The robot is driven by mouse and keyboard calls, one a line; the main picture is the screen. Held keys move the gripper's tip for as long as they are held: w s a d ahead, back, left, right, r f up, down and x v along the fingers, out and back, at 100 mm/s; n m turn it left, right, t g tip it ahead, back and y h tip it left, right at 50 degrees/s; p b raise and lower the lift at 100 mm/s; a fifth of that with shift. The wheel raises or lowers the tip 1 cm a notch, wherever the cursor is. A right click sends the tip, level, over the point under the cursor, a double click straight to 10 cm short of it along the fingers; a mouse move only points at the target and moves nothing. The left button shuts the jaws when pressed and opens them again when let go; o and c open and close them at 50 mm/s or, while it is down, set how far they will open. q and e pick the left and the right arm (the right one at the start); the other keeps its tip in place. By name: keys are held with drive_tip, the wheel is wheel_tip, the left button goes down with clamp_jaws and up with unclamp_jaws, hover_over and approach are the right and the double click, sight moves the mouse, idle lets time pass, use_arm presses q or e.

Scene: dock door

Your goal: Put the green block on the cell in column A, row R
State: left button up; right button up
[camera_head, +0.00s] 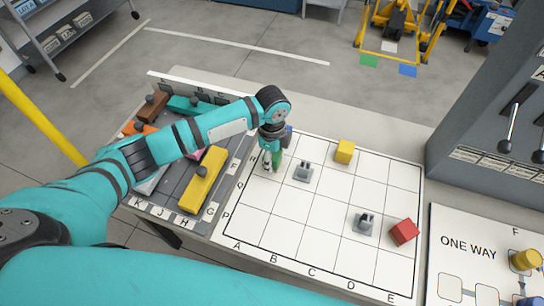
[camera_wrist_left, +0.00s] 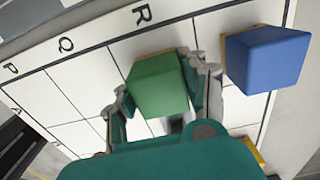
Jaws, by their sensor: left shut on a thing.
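My left gripper (camera_head: 271,160) points down over the left edge of the white lettered grid (camera_head: 330,212), by the row R label. It is shut on the green block (camera_head: 278,158). In the left wrist view the green block (camera_wrist_left: 158,84) sits between the two fingers (camera_wrist_left: 160,95), over the cell beside the letter R (camera_wrist_left: 142,15), in column A. The fingers and block hide much of that cell. I cannot tell whether the block touches the board. My right gripper is not in view.
A blue block (camera_wrist_left: 266,60) stands close beside the green one, one row beyond R. The grid also bears a yellow block (camera_head: 344,151), a red block (camera_head: 404,231) and two grey pieces (camera_head: 303,171). A tray of coloured handled pieces (camera_head: 202,180) lies left.

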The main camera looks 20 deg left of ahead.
use_arm(q)
drive_tip(key=o, duration=1.2)
drive_tip(key=shift+f, duration=0.15)
drive_tip(key=shift+c, duration=0.2)
wheel_tip(320, 180, up, 12)
drive_tip(key=shift+r+b, duration=0.2)
drive_tip(key=shift+b, duration=0.25)
